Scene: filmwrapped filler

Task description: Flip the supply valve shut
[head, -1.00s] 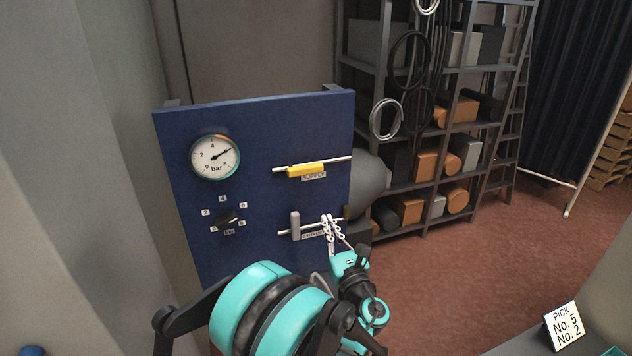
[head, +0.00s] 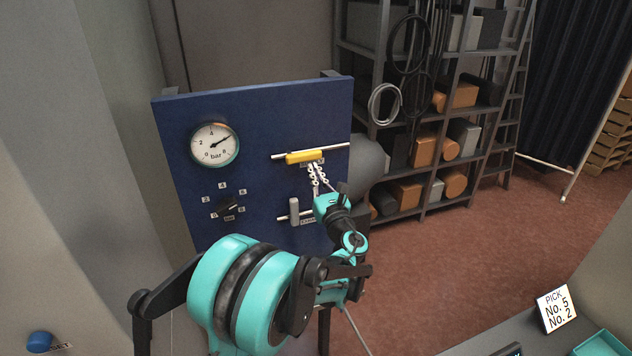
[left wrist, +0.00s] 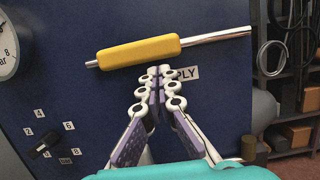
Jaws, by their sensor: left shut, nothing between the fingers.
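The supply valve's yellow handle (head: 304,157) lies along its metal pipe on the blue panel (head: 265,205). In the left wrist view the yellow handle (left wrist: 139,52) runs nearly in line with the silver pipe (left wrist: 215,36). My left gripper (head: 315,168) is shut and empty. Its fingertips (left wrist: 158,72) are just below the handle's right part and cover part of the supply label (left wrist: 186,73). I cannot tell whether they touch the handle. My right gripper is not in view.
A pressure gauge (head: 215,145) and a black selector knob (head: 229,207) are on the panel's left. A second valve's grey handle (head: 294,211) stands across its pipe below. Shelving (head: 424,160) is behind, at right. A sign (head: 557,309) stands front right.

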